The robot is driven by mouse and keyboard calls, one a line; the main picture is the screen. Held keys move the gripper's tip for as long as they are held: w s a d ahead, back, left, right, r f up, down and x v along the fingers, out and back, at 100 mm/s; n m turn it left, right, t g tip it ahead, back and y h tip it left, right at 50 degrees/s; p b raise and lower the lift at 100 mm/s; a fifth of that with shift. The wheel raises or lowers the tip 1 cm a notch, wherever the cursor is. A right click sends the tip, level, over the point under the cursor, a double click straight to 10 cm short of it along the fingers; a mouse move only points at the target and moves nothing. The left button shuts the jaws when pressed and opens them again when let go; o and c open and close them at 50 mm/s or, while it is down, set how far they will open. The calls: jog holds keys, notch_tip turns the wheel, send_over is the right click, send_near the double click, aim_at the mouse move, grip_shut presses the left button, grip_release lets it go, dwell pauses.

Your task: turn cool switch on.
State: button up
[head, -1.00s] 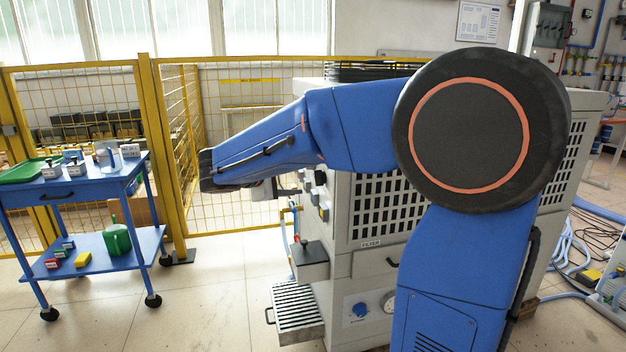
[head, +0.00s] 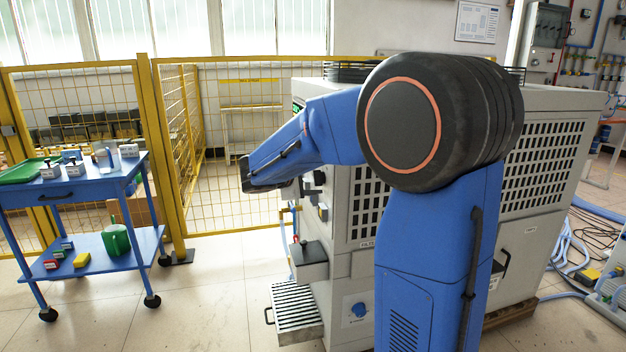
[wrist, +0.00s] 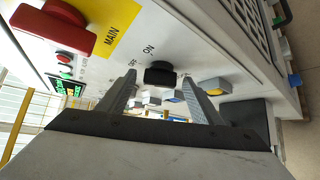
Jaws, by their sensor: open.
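The control panel (wrist: 105,45) of the grey heater cabinet (head: 550,110) fills the upper part of the wrist view. A black rotary knob (wrist: 160,75) sits on it, with an ON mark beside it; I cannot read a cool label. My gripper (wrist: 159,78) is open and empty, its two fingers on either side of the knob in the picture. I cannot tell whether they touch it.
A large red handle (wrist: 55,28) marked MAIN is at upper left in the wrist view. A yellow-and-grey switch (wrist: 213,87) lies right of the knob. A blue cart (head: 75,190) stands at the left, before a yellow fence (head: 160,160). Floor between cart and cabinet is clear.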

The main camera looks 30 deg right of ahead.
jog(key=c, duration=1.1)
jog(key=shift+o, duration=0.2)
jog(key=m+t+h, duration=0.1)
jog(key=m+h, duration=0.1)
jog(key=m, duration=0.1)
jog(key=f+m+t+h, duration=0.1)
jog(key=m+h, duration=0.2)
jog(key=m+t+h, duration=0.1)
jog(key=m+h, duration=0.1)
jog(key=shift+f+m, duration=0.4)
jog(key=shift+t+h, duration=0.3)
